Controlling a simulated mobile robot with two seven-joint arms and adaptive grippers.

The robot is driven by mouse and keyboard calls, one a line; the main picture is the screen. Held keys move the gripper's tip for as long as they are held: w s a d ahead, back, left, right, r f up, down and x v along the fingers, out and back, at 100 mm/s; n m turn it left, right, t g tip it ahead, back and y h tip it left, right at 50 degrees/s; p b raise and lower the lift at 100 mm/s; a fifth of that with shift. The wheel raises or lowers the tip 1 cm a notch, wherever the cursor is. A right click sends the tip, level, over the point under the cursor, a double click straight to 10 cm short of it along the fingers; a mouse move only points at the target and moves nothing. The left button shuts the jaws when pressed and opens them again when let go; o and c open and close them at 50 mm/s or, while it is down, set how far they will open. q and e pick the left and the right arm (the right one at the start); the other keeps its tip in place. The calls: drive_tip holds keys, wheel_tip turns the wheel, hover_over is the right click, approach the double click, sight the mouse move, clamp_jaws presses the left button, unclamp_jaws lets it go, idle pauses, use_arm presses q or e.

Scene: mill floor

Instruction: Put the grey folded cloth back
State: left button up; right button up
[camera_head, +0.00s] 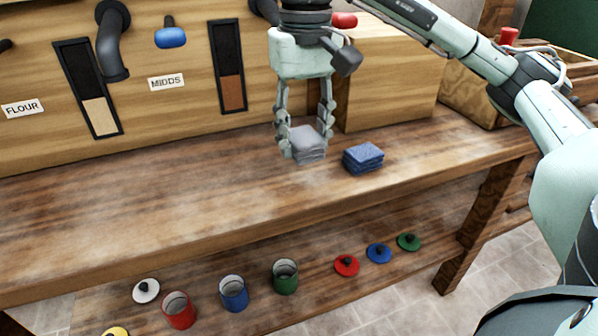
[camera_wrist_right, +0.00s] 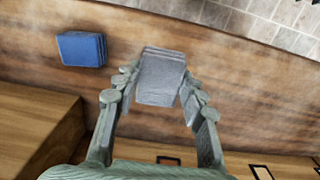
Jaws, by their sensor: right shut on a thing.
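The grey folded cloth (camera_head: 308,146) is between the fingers of my right gripper (camera_head: 306,142) over the wooden bench, left of a blue folded cloth (camera_head: 363,157). My right gripper points down and is shut on the grey cloth. In the right wrist view the grey cloth (camera_wrist_right: 160,78) sits between the fingertips of the gripper (camera_wrist_right: 155,98), with the blue cloth (camera_wrist_right: 82,49) to its left. I cannot tell whether the grey cloth touches the bench top. My left gripper is not in view.
The bench top (camera_head: 150,195) is clear to the left. Bins labelled flour and midds (camera_head: 166,82) stand behind, with a wooden box (camera_head: 390,85) at the right. A lower shelf holds red (camera_head: 179,310), blue (camera_head: 233,293) and green (camera_head: 285,277) canisters and several lids.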

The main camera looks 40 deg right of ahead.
sight(303, 183)
wheel_tip(303, 183, down, 2)
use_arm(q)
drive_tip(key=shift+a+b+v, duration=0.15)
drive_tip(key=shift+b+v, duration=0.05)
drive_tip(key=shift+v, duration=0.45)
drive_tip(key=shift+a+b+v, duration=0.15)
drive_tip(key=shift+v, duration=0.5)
use_arm(e)
drive_tip(key=shift+f, duration=2)
drive_tip(key=shift+f, duration=0.1)
drive_tip(key=shift+f, duration=0.1)
drive_tip(key=o, duration=1.2)
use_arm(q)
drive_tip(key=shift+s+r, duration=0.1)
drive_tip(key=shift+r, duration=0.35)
